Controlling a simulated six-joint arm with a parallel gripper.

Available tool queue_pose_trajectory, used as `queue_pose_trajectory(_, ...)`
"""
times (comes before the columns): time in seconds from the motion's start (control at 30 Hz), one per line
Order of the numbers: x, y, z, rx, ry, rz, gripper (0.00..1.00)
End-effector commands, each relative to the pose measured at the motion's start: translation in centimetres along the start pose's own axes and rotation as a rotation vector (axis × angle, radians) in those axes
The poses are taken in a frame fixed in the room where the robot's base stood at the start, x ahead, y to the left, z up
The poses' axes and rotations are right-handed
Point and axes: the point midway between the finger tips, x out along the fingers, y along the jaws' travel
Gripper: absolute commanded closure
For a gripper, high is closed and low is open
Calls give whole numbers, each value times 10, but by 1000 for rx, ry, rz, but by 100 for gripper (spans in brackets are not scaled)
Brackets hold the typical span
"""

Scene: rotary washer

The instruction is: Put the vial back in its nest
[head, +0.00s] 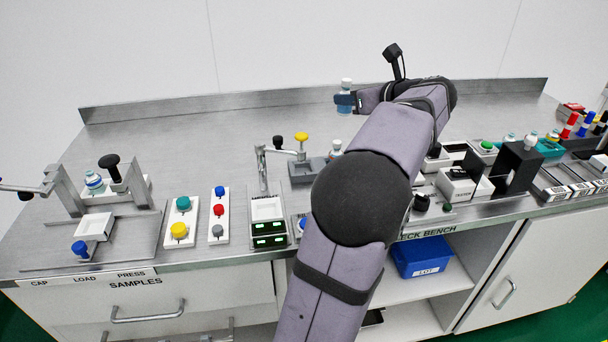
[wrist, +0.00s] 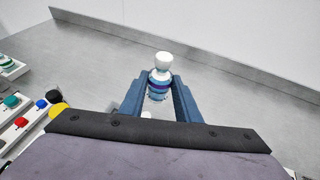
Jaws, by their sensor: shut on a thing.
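A vial (wrist: 159,84) with a white cap and blue and purple bands is between the two blue fingers of my gripper (wrist: 157,98) in the wrist view. The jaws are shut on it and it looks upright. In the head view the vial (head: 346,89) is at the left end of my gripper (head: 345,101), in front of the rear part of the steel bench. I cannot tell which of the holders on the bench is the nest. A grey block (head: 306,170) stands below my gripper, partly hidden by my arm, with another white-capped vial (head: 336,148) beside it.
A tap-like fixture (head: 262,165) with a white tray and green displays stands left of my arm. Button panels (head: 181,220) and a press (head: 112,180) with a vial are farther left. Black and white holders (head: 467,183) are at right. The rear bench top (head: 220,130) is clear.

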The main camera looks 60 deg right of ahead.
Motion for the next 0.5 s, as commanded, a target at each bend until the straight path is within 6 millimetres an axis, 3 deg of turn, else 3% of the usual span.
queue_pose_trajectory(0.2, 14, 50, 24, -37, -2, 83, 96)
queue_pose_trajectory(0.5, 18, 93, 40, -61, -1, 144, 96)
